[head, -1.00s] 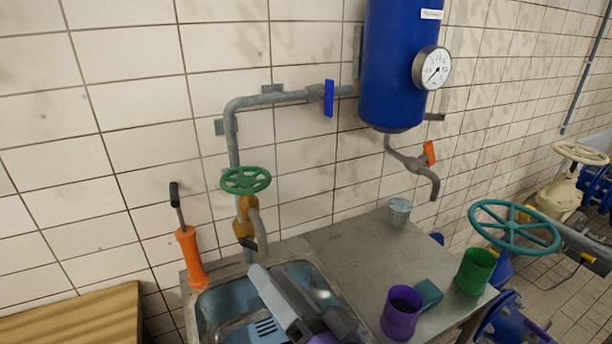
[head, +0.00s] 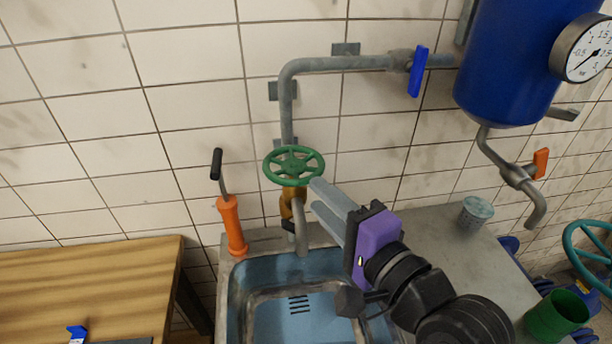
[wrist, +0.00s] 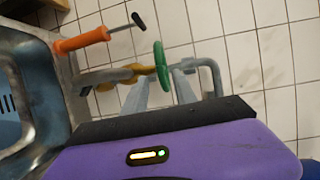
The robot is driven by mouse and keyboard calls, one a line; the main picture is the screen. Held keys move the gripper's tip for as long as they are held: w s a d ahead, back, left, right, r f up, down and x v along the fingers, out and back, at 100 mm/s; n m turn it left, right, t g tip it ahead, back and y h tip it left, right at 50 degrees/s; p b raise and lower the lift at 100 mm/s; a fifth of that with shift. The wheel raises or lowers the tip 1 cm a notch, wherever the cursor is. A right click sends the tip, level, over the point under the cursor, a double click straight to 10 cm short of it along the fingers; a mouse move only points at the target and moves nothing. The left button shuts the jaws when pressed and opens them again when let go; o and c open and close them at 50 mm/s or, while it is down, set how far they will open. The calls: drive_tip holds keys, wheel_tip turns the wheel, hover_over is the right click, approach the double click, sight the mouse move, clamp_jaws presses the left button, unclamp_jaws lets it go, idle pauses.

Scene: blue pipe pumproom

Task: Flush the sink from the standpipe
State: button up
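The standpipe (head: 286,105) is a grey wall pipe with a green handwheel (head: 293,165), a brass valve body (head: 287,205) and a grey spout (head: 300,235). The spout points down at the back of the steel sink (head: 245,290). No water shows at the spout. My gripper (head: 317,196) has its fingertips at the right edge of the handwheel. In the wrist view the fingers (wrist: 160,86) are apart, and the handwheel (wrist: 161,66) shows edge-on between their tips. Whether they touch the rim I cannot tell. My gripper and arm hide the sink's right part.
An orange hand pump (head: 231,225) stands at the sink's left rear. A wooden bench (head: 90,280) is at left. A grey cup (head: 476,210) and a green cup (head: 556,316) stand on the counter at right. A blue-handled valve (head: 417,72) sits on the pipe above.

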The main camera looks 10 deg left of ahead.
sight(304, 184)
drive_tip(key=shift+p+x, duration=0.55)
drive_tip(key=shift+x, duration=2.65)
drive_tip(key=shift+s, duration=0.1)
clamp_jaws()
